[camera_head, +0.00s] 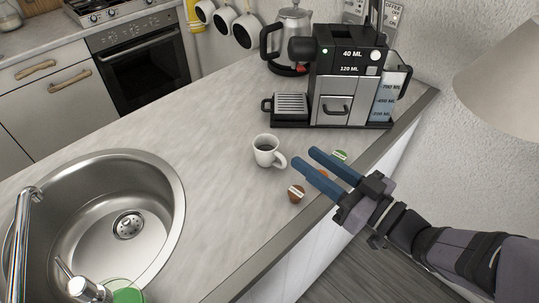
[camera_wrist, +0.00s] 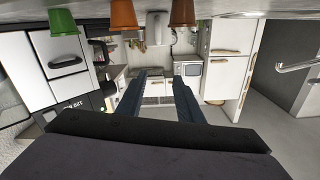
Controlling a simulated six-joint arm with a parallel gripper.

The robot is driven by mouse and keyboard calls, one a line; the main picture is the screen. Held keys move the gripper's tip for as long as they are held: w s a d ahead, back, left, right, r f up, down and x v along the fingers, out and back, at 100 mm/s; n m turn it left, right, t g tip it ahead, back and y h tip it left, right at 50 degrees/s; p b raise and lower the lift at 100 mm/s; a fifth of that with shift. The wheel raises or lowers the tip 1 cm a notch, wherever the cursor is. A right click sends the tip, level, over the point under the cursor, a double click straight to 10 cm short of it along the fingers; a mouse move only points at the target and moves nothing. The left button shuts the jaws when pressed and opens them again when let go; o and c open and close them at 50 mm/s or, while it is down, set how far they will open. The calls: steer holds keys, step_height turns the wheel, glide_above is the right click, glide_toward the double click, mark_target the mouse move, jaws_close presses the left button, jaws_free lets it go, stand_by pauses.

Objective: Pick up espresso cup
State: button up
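The white espresso cup (camera_head: 266,151) stands upright on the counter (camera_head: 214,135), its handle toward the lower right and its inside dark. My gripper (camera_head: 305,156) has two blue fingers spread apart with nothing between them. The fingertips are to the right of the cup, apart from it, and point toward the upper left. In the wrist view, which is upside down, the fingers (camera_wrist: 159,76) are also apart. A pale shape (camera_wrist: 158,26) ahead of them may be the cup, but I cannot be sure.
Coffee capsules lie near my fingers: a brown one (camera_head: 296,194) and a green one (camera_head: 340,156); an orange one (camera_wrist: 123,14) shows in the wrist view. The coffee machine (camera_head: 345,85) and kettle (camera_head: 292,38) stand behind. The sink (camera_head: 172,190) is at left.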

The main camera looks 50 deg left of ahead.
mark_target(286, 158)
step_height(286, 158, down, 5)
steer(key=shift+a+f, duration=0.15)
steer(key=shift+f, duration=0.1)
steer(key=shift+a+r, duration=0.1)
steer(key=shift+a, duration=0.45)
steer(key=shift+w+a+p, duration=0.1)
steer(key=shift+a+p, duration=0.4)
steer(key=shift+a, duration=2.6)
jaws_close()
